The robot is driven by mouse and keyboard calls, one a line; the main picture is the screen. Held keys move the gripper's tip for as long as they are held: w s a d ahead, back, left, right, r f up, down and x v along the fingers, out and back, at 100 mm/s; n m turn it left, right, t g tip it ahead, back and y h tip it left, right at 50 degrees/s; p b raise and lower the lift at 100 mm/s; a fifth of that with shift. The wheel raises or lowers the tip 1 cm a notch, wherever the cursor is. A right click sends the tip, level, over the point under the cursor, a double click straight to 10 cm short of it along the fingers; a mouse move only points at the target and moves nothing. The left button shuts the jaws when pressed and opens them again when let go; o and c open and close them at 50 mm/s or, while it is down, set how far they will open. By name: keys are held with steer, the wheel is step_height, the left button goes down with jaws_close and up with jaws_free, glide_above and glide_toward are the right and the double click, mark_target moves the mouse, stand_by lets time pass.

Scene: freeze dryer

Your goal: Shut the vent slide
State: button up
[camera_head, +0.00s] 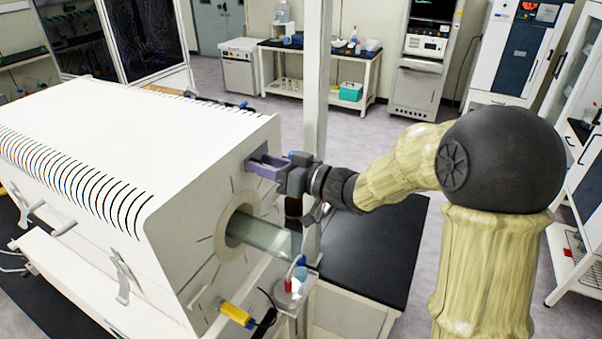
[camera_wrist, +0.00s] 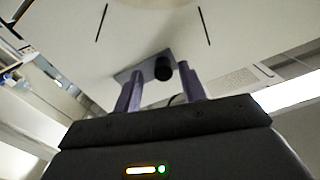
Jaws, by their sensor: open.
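The white machine (camera_head: 180,190) has its end face toward my arm. In the wrist view, a small grey plate (camera_wrist: 143,68) with a round black knob (camera_wrist: 163,69) sits on that pale face; it looks like the vent slide. My gripper (camera_head: 263,166) is at the upper part of the end face. Its two purple fingers (camera_wrist: 160,70) are open and point at the face. The knob appears between the fingertips, closer to the right one. Whether a finger touches the knob, I cannot tell. In the head view, the fingers hide most of the slide.
Below my gripper, a clear tube (camera_head: 265,236) sticks out of a round collar (camera_head: 236,230) on the end face. A yellow-handled part (camera_head: 237,314) is lower down. A white post (camera_head: 316,90) stands close behind my gripper. A dark-topped bench (camera_head: 370,250) lies beneath my arm.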

steer(key=b+v, duration=0.4)
steer(key=v, duration=1.3)
steer(key=shift+b, duration=0.35)
steer(key=shift+w, duration=0.15)
steer(key=w+d+f+m+t+h, duration=0.55)
steer(key=d+f+m+h, duration=0.4)
steer(key=h, duration=0.45)
steer(key=s+d+f+g+h, duration=0.1)
steer(key=s+f+g+h, duration=0.1)
steer(key=s+f+g, duration=0.8)
steer(key=s+f+m, duration=0.1)
steer(key=s+f, duration=0.2)
steer(key=s, duration=0.4)
steer(key=shift+f+h, duration=0.3)
